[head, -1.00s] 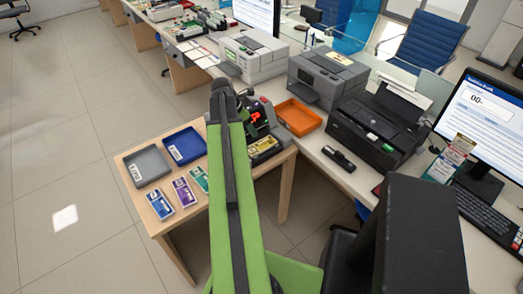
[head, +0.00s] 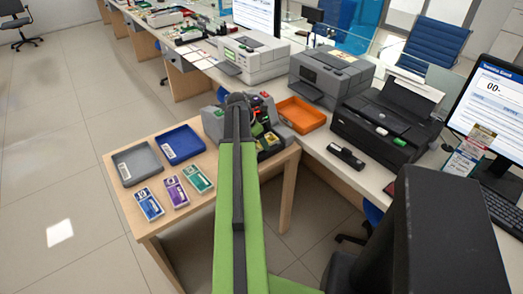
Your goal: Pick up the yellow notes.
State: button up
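A yellowish patch (head: 269,142), which looks like part of the yellow notes, shows just right of my arm at the right end of the small wooden table. My arm hides what lies left of it. Blue notes (head: 149,204), purple notes (head: 174,190) and green notes (head: 198,179) lie flat in a row left of my arm. My green arm reaches forward over the table, its dark elbow near the grey machine. My gripper is hidden behind the arm, so I cannot see its fingers or whether it holds anything.
A grey tray (head: 120,168) and a blue tray (head: 164,155) sit on the table (head: 128,214) behind the notes. A grey machine (head: 212,120) with coloured parts stands at the back. An orange tray (head: 301,114) and printers (head: 388,118) occupy the counter at right.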

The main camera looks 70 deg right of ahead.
jog(key=c, duration=1.3)
jog(key=r+p, duration=0.2)
jog(key=p, duration=0.1)
jog(key=s+r+p, duration=0.1)
jog(key=r+p, duration=0.1)
jog(key=r, duration=0.1)
jog(key=shift+r+p, duration=0.25)
jog(key=shift+p, duration=0.15)
jog(key=s+r+p, duration=0.2)
jog(key=s, duration=0.1)
jog(key=s+r+p, duration=0.1)
jog(key=s, duration=0.3)
jog(key=s+r+p, duration=0.2)
jog(key=s, duration=0.1)
jog(key=shift+s+a+r+p, duration=0.25)
jog(key=shift+s+r+p, duration=0.05)
jog(key=shift+s, duration=0.1)
